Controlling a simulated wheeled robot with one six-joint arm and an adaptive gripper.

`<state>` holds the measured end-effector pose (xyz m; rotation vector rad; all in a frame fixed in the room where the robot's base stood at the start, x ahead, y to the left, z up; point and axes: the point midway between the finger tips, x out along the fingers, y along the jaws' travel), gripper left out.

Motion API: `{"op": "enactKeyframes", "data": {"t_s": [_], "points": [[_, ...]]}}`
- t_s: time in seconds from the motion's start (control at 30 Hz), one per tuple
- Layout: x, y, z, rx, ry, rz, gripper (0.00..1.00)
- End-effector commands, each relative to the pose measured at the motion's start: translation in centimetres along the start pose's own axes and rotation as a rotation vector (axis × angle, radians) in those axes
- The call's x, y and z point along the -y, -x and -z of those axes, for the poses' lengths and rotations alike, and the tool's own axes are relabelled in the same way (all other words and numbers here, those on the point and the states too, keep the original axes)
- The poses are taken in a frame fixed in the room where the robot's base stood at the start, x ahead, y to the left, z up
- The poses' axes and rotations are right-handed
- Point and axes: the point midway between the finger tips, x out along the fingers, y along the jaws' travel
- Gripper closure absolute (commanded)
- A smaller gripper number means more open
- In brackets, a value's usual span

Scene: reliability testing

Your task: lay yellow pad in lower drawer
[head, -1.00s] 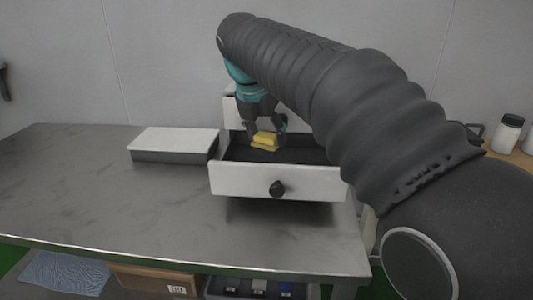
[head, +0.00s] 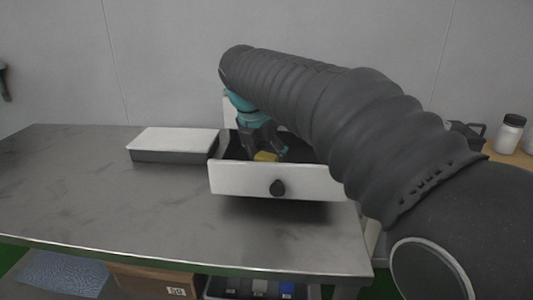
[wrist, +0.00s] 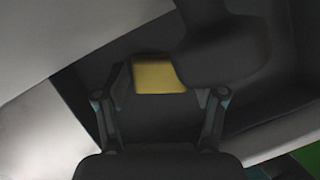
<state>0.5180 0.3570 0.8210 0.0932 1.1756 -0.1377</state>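The yellow pad (head: 265,156) is down inside the open white drawer (head: 237,181), its lower part hidden by the drawer's front wall. My gripper (head: 266,152) reaches into the drawer from above, with its fingers on both sides of the pad. It appears shut on the pad. In the wrist view, the pad (wrist: 158,74) shows between the fingers over the dark drawer interior. Whether the pad touches the drawer floor cannot be told. The drawer's front has a dark round knob (head: 277,188).
A low box with a white top (head: 175,140) stands on the grey table (head: 120,205) just left of the drawer. My arm hides the drawer's right side. A white jar with a dark lid (head: 510,134) stands far right. The table's left part is clear.

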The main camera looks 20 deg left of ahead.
Motion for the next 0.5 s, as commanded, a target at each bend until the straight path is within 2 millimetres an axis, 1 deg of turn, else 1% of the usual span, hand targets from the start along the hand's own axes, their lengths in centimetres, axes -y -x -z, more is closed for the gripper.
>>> {"op": "enactKeyframes", "data": {"t_s": [0.37,0.5], "points": [[0.0,0.1,-0.1,0.0,0.0,0.0,0.13],[0.0,1.2,-0.2,0.001,0.0,-0.002,0.13]]}}
